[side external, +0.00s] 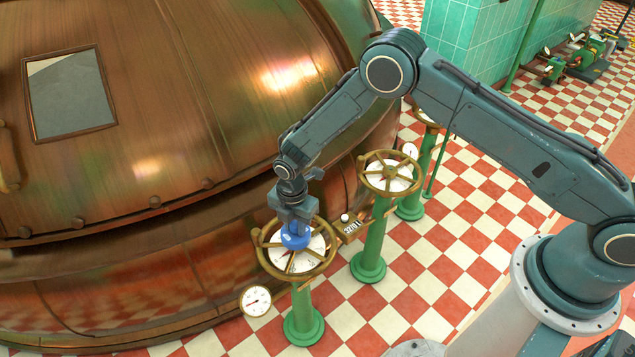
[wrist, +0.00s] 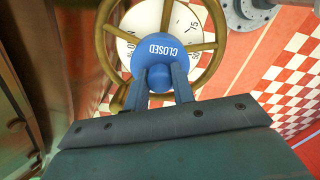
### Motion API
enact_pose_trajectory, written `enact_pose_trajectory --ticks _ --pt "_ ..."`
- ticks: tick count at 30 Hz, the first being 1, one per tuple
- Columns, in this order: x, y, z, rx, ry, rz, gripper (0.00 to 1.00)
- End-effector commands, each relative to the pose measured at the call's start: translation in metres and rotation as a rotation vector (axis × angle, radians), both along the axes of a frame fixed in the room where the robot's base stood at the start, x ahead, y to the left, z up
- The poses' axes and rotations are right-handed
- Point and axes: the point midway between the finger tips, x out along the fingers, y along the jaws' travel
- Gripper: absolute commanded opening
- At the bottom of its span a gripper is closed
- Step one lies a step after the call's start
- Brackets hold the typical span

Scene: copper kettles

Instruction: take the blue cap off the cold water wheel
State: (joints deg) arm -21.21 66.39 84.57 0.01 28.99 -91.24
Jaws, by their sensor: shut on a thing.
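The blue cap (side external: 295,238) sits over the hub of the nearest brass wheel (side external: 328,262), which stands on a green pedestal. In the wrist view the cap (wrist: 162,55) carries the word CLOSED, and a round blue knob sticks up from it. My gripper (wrist: 162,82) is shut on that knob, one finger on each side. In the side external view my gripper (side external: 294,222) points down onto the cap from above. The wheel's spokes and rim (wrist: 216,45) show around the cap, with a white dial behind. I cannot tell whether the cap touches the hub.
A small gauge (side external: 256,301) hangs by the near wheel. The large copper kettle (side external: 150,190) is close on the left.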

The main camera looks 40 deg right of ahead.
Motion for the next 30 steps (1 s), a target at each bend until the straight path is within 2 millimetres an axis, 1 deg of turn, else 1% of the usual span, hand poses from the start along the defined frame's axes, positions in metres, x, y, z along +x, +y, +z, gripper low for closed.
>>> enact_pose_trajectory --ticks 1,8,15,21,25,30 --pt "0.001 0.0 0.008 0.001 -0.003 0.0 0.0" --pt "0.001 0.0 0.048 0.002 -0.004 0.0 0.0" --pt "0.001 0.0 0.099 0.002 -0.004 0.001 0.0" --pt "0.001 0.0 0.138 0.001 -0.003 0.001 0.0" --pt "0.001 0.0 0.157 0.001 -0.003 0.001 0.0" --pt "0.0 0.0 0.172 0.0 -0.001 0.001 0.0"
